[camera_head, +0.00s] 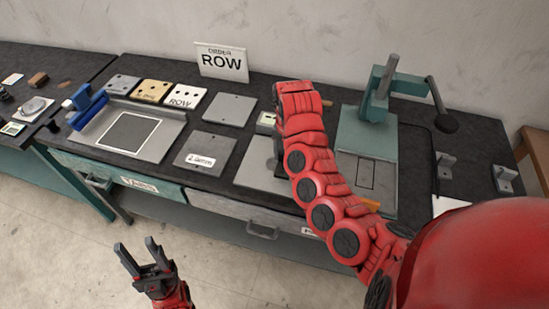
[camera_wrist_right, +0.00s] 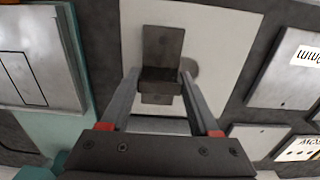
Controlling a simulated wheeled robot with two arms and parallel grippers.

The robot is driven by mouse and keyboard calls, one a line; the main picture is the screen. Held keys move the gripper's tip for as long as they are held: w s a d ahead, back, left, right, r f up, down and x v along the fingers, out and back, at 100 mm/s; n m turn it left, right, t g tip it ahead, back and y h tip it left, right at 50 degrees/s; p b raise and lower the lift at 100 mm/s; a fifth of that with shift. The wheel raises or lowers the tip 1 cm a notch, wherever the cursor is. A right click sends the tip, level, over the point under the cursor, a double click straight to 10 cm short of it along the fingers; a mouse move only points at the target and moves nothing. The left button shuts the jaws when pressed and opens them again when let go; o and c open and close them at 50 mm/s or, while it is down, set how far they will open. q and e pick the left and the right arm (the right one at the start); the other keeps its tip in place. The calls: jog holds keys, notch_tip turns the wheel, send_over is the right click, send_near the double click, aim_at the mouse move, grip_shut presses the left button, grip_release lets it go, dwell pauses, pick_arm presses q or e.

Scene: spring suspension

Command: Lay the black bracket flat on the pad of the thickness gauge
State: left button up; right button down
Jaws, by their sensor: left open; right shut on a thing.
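In the right wrist view the black bracket (camera_wrist_right: 162,45) is a dark bent piece between the fingers of my right gripper (camera_wrist_right: 159,77), which is shut on it. The bracket is over a pale flat plate (camera_wrist_right: 218,25), apparently the gauge's pad; I cannot tell whether it touches. A grey round part (camera_wrist_right: 190,67) shows beside the right finger. A small unit with a display (camera_head: 267,121) stands behind the plate. My left gripper (camera_head: 137,247) is open and empty, in front of the bench.
A teal press (camera_head: 365,135) with a lever stands right of the plate. Two metal angle pieces (camera_head: 445,162) are farther right. Flat grey plates (camera_head: 212,153) and a blue-clamped fixture (camera_head: 90,108) lie left. An ORDER ROW sign (camera_head: 221,62) stands at the back.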

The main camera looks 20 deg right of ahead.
jog(key=shift+w+a+f+b, duration=0.1)
jog(key=shift+w+a, duration=0.2)
jog(key=shift+w, duration=0.3)
jog(key=shift+w+a+f+b, duration=0.15)
jog(key=shift+w+a, duration=0.15)
jog(key=shift+w, duration=0.25)
jog(key=shift+w+a+f+b, duration=0.1)
jog(key=shift+w+a, duration=0.2)
jog(key=shift+w, duration=0.3)
jog(key=shift+w+a+r, duration=0.2)
jog(key=shift+w+a, duration=0.1)
jog(key=shift+w, duration=0.2)
notch_tip(320, 180, down, 3)
jog(key=shift+f+p, duration=0.2)
jog(key=shift+p, duration=0.9)
jog(key=shift+f, duration=0.3)
jog(key=shift+c, duration=0.6)
grip_release()
jog(key=shift+r, duration=0.1)
jog(key=shift+r, duration=0.1)
